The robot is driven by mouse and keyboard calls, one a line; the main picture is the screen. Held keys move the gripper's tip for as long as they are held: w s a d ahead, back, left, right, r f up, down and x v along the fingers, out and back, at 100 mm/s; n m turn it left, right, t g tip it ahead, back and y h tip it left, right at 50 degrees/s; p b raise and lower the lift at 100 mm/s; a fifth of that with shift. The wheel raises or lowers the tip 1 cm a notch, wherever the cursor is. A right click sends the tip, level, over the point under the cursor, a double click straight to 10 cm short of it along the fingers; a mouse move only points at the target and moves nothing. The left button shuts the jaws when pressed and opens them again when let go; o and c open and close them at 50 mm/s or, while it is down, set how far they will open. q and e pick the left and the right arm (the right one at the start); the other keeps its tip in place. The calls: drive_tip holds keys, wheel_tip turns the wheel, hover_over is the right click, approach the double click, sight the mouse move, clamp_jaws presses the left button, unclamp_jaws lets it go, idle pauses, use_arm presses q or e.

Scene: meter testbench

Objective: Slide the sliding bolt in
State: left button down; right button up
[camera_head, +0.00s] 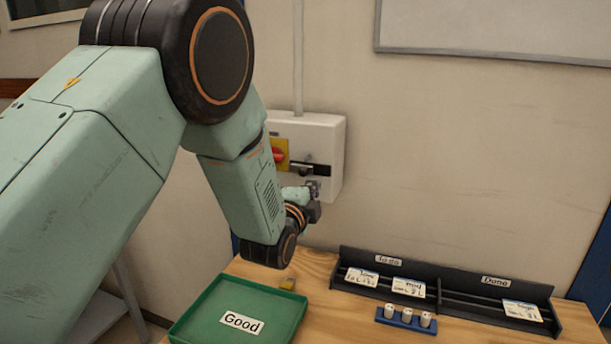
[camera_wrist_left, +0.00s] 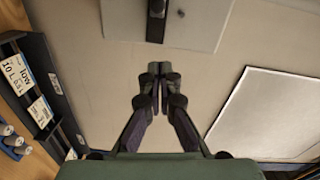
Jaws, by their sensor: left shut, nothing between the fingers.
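The sliding bolt (camera_head: 320,170) is a dark horizontal bar on the front of the white wall box (camera_head: 334,130), beside a red and yellow switch (camera_head: 279,154). My left gripper (camera_head: 314,190) is in front of the lower part of the box, just below the bolt, and partly covers that area. In the left wrist view its fingers (camera_wrist_left: 159,70) are shut and empty. A dark bar (camera_wrist_left: 157,20) on the box shows just beyond the fingertips there. Whether the fingers touch the bolt I cannot tell. My right gripper is in neither view.
Below the box is a wooden table (camera_head: 330,325) with a green tray (camera_head: 200,311) labelled "Good". A black card rack (camera_head: 450,283) and a blue holder (camera_head: 405,321) with white cylinders stand to the right. A whiteboard (camera_head: 495,30) hangs on the wall.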

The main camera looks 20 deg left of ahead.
sight(300, 170)
use_arm(q)
drive_tip(key=w+a+f+p, duration=0.1)
drive_tip(key=w+a+p, duration=0.1)
drive_tip(key=w, duration=0.5)
drive_tip(key=shift+a, duration=0.65)
